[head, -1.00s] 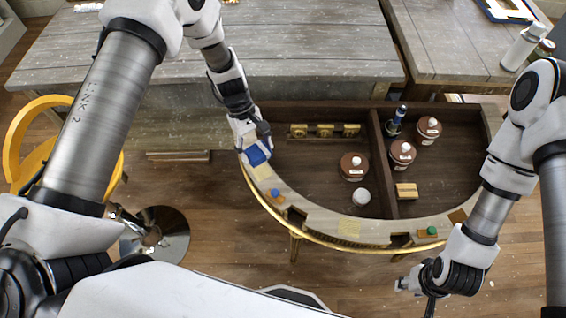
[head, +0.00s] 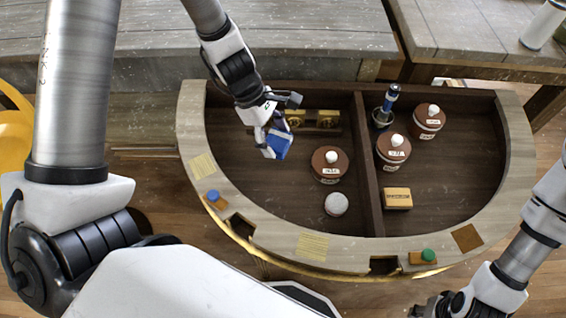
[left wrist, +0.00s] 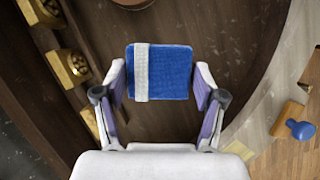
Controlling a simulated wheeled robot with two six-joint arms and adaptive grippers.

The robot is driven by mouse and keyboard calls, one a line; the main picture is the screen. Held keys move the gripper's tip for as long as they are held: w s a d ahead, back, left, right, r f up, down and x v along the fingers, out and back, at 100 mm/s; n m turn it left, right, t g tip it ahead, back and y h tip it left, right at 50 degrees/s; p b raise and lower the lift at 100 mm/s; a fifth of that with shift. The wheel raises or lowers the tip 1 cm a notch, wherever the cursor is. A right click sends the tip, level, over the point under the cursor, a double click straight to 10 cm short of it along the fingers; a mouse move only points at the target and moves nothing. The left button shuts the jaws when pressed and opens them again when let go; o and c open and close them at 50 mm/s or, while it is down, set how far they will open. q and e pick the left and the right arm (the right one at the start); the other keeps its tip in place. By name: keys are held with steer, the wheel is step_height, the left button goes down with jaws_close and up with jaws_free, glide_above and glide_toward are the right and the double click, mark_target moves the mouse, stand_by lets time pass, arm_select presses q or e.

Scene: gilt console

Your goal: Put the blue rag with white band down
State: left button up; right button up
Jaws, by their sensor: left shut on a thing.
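The blue rag with white band (head: 277,143) is held in my left gripper (head: 268,128), above the left compartment of the half-round console (head: 190,125). In the left wrist view the rag (left wrist: 170,72) sits between the two fingertips of my left gripper (left wrist: 160,85), its white band toward the left. The dark compartment floor shows beneath it; the rag's height above the floor is hard to tell. My right gripper (head: 435,306) is at the lower right edge, outside the console, partly cut off, and its fingers are not clear.
Gold blocks (head: 318,120) stand behind the rag. A brown lidded jar (head: 329,164) and a white ball-like item (head: 336,204) stand to its right, left of the divider (head: 368,165). The left compartment's front-left floor is bare.

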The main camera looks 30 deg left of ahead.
mark_target(282, 166)
arm_select(q)
steer(key=f+b, duration=0.1)
steer(key=f, duration=0.2)
steer(key=f+b, duration=0.1)
steer(key=f, duration=0.1)
steer(key=f+b, duration=0.1)
steer(key=f, duration=0.2)
steer(key=shift+w+f, duration=0.25)
steer(key=shift+f, duration=0.05)
steer(key=shift+f, duration=0.15)
steer(key=o, duration=1)
steer(key=p+v, duration=0.9)
steer(key=v, duration=0.3)
steer(key=shift+p, duration=0.3)
